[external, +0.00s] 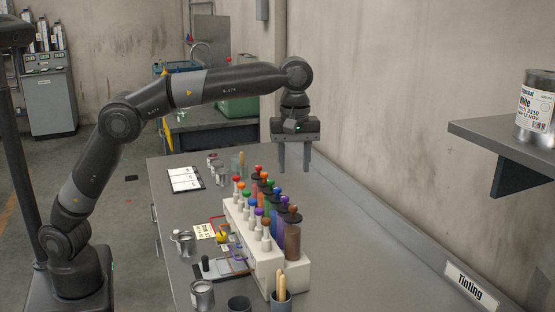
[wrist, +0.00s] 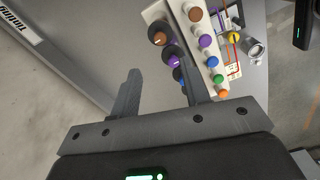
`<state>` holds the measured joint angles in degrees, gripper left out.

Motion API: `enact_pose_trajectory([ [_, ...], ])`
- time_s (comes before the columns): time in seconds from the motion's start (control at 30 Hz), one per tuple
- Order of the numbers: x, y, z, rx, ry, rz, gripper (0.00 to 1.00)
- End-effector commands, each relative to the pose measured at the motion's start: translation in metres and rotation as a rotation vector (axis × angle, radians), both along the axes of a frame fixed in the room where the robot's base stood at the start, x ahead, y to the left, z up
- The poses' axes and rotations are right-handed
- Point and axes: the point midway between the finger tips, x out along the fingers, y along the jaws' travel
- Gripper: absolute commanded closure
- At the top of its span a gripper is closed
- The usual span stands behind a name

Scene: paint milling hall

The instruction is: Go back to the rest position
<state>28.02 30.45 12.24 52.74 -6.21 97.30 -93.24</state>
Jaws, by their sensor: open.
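My gripper (external: 293,158) hangs at the end of my raised arm, fingers pointing down, above the far part of the grey bench (external: 325,205). In the external view its two fingers are apart with nothing between them. The wrist view also shows my gripper (wrist: 162,85) open and empty. The rack (external: 244,242) of colourant bottles with coloured caps stands on the bench, nearer the camera than the fingers. In the wrist view the rack (wrist: 155,12) and its caps lie beyond the fingers, partly hidden by one finger.
A clipboard (external: 185,179), small metal cans (external: 203,293) and a dark cup (external: 239,304) stand on the bench. A wall runs along the bench's right side. Bare bench lies right of the rack.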

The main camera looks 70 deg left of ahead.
Motion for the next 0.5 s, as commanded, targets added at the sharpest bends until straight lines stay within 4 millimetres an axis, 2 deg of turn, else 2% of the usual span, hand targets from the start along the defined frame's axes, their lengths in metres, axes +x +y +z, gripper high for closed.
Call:
enact_pose_trajectory([
  [0.37, 0.000, 0.000, 0.000, 0.000, 0.000, -0.001, 0.58],
  [0.5, -0.005, 0.012, 0.006, -0.010, -0.011, -0.026, 0.58],
])
